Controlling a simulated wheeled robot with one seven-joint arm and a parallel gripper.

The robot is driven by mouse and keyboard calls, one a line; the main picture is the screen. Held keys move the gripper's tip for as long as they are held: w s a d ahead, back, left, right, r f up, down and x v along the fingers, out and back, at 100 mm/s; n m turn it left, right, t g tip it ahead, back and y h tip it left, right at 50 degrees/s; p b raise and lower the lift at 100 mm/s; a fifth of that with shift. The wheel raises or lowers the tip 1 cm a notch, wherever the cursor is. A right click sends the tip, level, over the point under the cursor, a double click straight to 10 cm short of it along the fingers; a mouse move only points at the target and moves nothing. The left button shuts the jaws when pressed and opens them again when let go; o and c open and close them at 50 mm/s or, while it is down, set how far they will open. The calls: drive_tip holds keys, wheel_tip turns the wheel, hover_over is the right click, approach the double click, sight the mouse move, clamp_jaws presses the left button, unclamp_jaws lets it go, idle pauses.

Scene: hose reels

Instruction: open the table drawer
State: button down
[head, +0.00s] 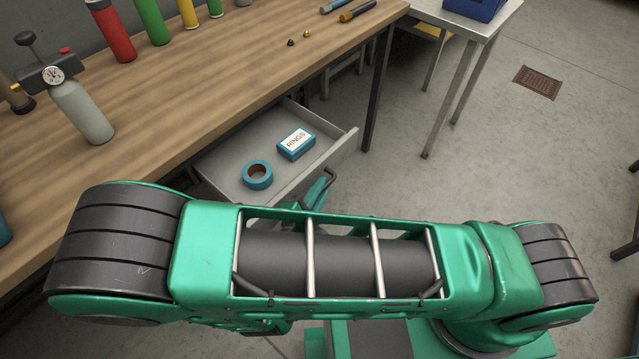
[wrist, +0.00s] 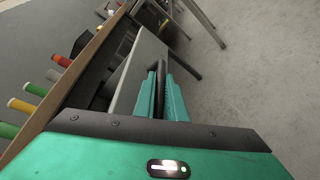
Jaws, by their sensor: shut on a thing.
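The table drawer (head: 222,168) is grey and stands pulled out from under the wooden table (head: 190,100). Inside it lie a roll of blue tape (head: 257,175) and a blue and white box (head: 296,144) marked RINGS. My gripper (head: 318,190) is at the drawer's front, partly hidden behind my green arm. In the wrist view, the two teal fingers of my gripper (wrist: 168,84) are shut on the dark bar handle (wrist: 160,76) on the drawer's grey front (wrist: 135,75).
A grey cylinder with a gauge (head: 82,112) and several coloured cylinders stand on the table. A metal side table (head: 470,24) with a blue bin (head: 474,8) stands at the back right. The grey floor right of the drawer is clear, with a brown drain grate (head: 537,82).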

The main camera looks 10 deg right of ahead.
drive_tip(key=shift+w+d, duration=0.1)
drive_tip(key=shift+d, duration=0.2)
drive_tip(key=c, duration=2.1)
unclamp_jaws()
drive_tip(key=shift+a, duration=0.1)
drive_tip(key=shift+a, duration=0.15)
drive_tip(key=v, duration=1)
drive_tip(key=shift+s+r, duration=0.1)
drive_tip(key=shift+s, duration=0.2)
